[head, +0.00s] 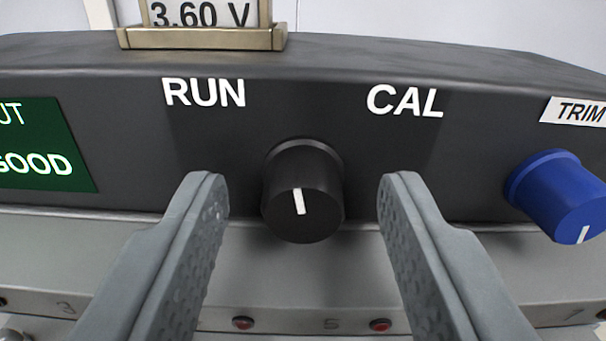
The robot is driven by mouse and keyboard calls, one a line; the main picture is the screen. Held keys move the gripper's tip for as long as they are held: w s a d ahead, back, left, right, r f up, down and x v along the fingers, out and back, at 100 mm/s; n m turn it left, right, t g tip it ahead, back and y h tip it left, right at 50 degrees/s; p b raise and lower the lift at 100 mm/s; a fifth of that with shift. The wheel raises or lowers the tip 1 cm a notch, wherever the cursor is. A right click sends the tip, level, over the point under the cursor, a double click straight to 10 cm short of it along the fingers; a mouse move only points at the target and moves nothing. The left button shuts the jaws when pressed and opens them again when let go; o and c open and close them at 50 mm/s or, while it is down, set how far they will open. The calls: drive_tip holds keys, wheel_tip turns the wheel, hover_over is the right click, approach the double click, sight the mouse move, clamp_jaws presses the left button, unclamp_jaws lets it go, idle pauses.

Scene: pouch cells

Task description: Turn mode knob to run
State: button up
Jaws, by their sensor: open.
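The black mode knob (303,192) sits on the front of a dark panel, in the middle of the view. Its white pointer line is near upright, its upper end leaning slightly left. The white RUN label (204,93) is above and left of the knob, and the CAL label (405,101) is above and right. My gripper (303,205) is open, with one grey finger on each side of the knob. Gaps show between the knob and both fingers. How far the fingertips are from the panel is hard to tell.
A blue TRIM knob (560,196) sticks out at the right. A green sign (42,146) reading GOOD is at the left. A 3.60 V display (202,14) stands on top of the panel (480,130). Below is a grey strip with red buttons (380,325).

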drive_tip(key=shift+w, duration=0.15)
drive_tip(key=shift+c, duration=0.3)
clamp_jaws()
drive_tip(key=c, duration=0.9)
unclamp_jaws()
drive_tip(key=shift+n, duration=1.4)
drive_tip(key=o, duration=1)
drive_tip(key=shift+c, duration=0.2)
drive_tip(key=s, duration=1.7)
drive_tip(key=shift+s, duration=0.25)
